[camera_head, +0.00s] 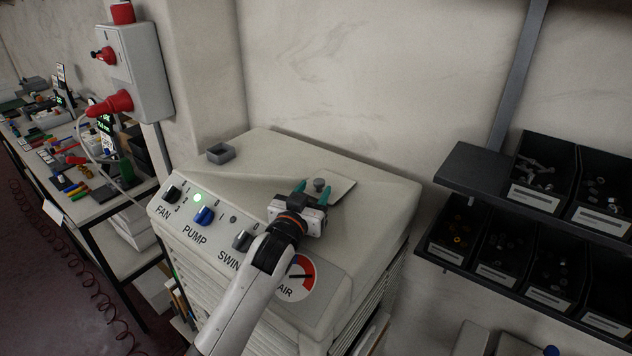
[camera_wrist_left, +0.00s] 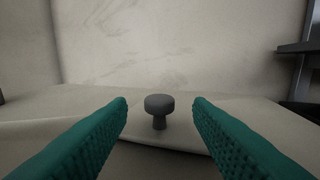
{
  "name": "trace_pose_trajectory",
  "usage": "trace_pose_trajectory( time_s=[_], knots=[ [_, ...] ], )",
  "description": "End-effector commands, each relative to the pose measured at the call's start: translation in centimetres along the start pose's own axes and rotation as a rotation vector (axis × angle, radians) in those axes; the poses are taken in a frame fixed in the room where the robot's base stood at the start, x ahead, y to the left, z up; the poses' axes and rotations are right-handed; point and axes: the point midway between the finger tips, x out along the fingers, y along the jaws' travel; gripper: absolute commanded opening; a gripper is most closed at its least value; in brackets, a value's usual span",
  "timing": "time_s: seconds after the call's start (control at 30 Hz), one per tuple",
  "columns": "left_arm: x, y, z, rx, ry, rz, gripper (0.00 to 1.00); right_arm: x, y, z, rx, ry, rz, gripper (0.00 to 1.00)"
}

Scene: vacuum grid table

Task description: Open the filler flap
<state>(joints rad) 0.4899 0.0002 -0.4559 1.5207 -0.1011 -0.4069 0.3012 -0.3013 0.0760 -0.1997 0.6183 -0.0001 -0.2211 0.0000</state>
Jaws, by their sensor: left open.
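The filler flap (camera_head: 342,187) is a pale panel in the top of the beige air cooler (camera_head: 385,190). It looks closed, lying about flush with the top. A small grey mushroom-shaped knob (camera_head: 319,184) stands up from it. My left gripper (camera_head: 312,188) reaches over the control panel to the flap. Its green fingers are open, one on each side of the knob. In the left wrist view the knob (camera_wrist_left: 159,106) stands midway between the fingertips, with a gap on both sides. Part of the flap's near edge is hidden by my gripper in the head view. My right gripper is not in view.
A small grey square holder (camera_head: 221,153) sits on the cooler's left. The wall is close behind; dark parts bins (camera_head: 545,175) are at right.

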Motion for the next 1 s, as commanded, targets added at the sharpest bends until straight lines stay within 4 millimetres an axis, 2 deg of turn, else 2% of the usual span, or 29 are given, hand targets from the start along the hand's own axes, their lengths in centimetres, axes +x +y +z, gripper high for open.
trace_pose_trajectory(
  time_s=[0.1, 0.2, 0.57, 0.67, 0.87, 1.0],
  knots=[
    [1.3, 0.0, 0.2, -0.001, 0.000, 0.000, 0.46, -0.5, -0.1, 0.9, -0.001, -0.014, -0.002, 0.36],
    [1.9, 0.0, 0.1, 0.000, 0.000, 0.000, 0.46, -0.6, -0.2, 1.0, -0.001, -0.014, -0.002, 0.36],
    [2.3, 0.0, 0.0, 0.000, 0.000, 0.000, 0.46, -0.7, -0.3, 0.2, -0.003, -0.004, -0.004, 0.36],
    [2.2, 0.0, 0.0, 0.000, 0.000, 0.000, 0.33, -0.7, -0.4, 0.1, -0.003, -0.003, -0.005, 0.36],
    [2.2, 0.0, 0.0, 0.000, 0.000, 0.000, 0.01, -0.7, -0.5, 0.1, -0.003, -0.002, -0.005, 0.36],
    [2.2, 0.0, 0.0, 0.000, 0.000, 0.000, 0.00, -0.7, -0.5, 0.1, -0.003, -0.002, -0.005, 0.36]
  ],
)
